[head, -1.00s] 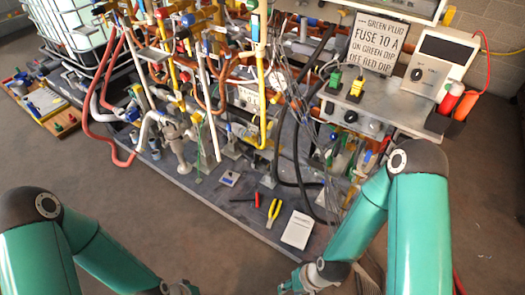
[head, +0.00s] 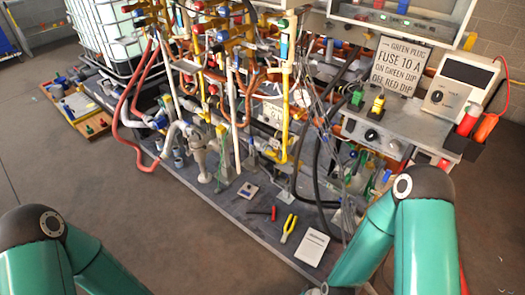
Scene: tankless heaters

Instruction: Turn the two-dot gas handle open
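Yellow gas pipes run upright through the pipe rig, one of them the thick yellow pipe (head: 284,100) in its middle. Neither gripper shows; both lie below the bottom edge.
A sign (head: 400,66), a meter (head: 460,86) and red and orange cylinders (head: 469,120) stand at right. A red hose (head: 126,113) loops at left. The front floor is clear.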

